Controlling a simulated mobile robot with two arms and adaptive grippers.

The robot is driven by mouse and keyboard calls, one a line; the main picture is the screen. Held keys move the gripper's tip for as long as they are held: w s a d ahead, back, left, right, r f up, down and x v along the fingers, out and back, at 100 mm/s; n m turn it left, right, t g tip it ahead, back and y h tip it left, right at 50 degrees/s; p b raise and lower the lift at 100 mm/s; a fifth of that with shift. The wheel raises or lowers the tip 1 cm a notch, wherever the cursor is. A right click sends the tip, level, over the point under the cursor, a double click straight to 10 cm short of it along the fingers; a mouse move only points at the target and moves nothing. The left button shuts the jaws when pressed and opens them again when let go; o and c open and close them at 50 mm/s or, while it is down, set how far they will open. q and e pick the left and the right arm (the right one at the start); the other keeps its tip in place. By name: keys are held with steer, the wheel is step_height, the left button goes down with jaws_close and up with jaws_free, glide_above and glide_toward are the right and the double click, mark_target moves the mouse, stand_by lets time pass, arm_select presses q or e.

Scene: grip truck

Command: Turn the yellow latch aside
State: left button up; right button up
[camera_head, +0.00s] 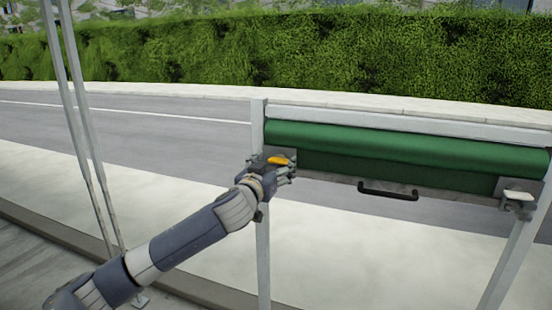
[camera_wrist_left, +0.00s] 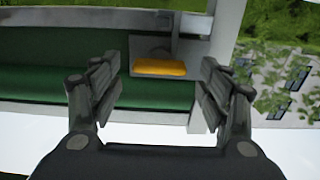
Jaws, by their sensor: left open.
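The yellow latch (camera_head: 278,160) sits at the left end of the green roller's frame, by the left post. In the left wrist view the latch (camera_wrist_left: 160,67) lies between and beyond the two fingers, on a small grey bracket. My left gripper (camera_head: 284,172) is at the latch in the head view, partly covering its bracket. In the left wrist view the gripper (camera_wrist_left: 160,85) is open and its fingers stand apart on both sides of the latch, with no visible contact. My right gripper is not in view.
A green roller (camera_head: 400,150) spans the frame. A black handle (camera_head: 388,191) is on the lower bar. A pale latch (camera_head: 518,197) sits at the right post (camera_head: 515,255). Thin metal poles (camera_head: 85,130) stand at the left. A road and hedge lie behind.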

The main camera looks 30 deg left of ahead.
arm_select(q)
steer(key=shift+w, duration=0.5)
steer(key=shift+a, duration=0.1)
steer(key=c, duration=1.1)
steer(key=shift+o, duration=0.2)
